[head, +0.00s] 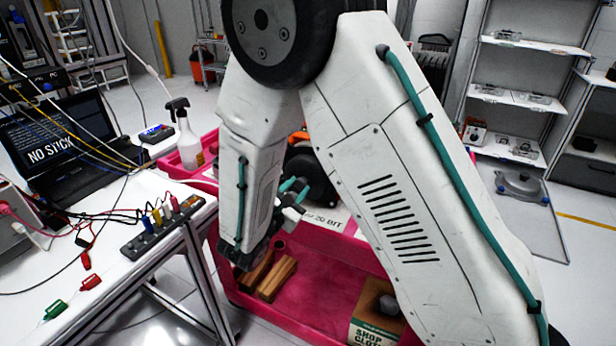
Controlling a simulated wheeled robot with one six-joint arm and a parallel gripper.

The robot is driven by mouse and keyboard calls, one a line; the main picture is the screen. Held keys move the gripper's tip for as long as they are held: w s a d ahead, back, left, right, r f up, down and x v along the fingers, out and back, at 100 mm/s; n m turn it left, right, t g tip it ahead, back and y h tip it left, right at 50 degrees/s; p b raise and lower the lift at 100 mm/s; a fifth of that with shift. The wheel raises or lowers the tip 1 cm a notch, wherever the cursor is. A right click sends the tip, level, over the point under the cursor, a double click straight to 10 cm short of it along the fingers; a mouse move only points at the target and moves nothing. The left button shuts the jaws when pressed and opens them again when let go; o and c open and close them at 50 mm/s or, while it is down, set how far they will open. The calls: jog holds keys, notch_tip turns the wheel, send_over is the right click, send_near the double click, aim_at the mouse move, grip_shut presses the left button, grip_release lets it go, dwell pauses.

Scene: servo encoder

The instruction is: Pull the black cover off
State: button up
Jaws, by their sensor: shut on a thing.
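My gripper (294,188) shows in the gap between my forearm and upper arm, with its teal fingertips pointing away from the view. It is shut against a dark rounded thing (302,166), which looks like the black cover. My arm hides much of it, so its full shape and how it sits on what lies behind cannot be told. An orange part (299,137) shows just above it.
A red cart (330,265) below holds wooden blocks (277,279) and a shop cloth box (376,318). A spray bottle (187,140) stands at its back left. A white bench (130,235) with a laptop (60,140), cables and a terminal strip (160,228) is left.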

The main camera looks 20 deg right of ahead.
jog(key=shift+s+a, duration=0.2)
jog(key=shift+v, duration=1.05)
jog(key=shift+a, duration=0.1)
jog(key=shift+v, duration=3)
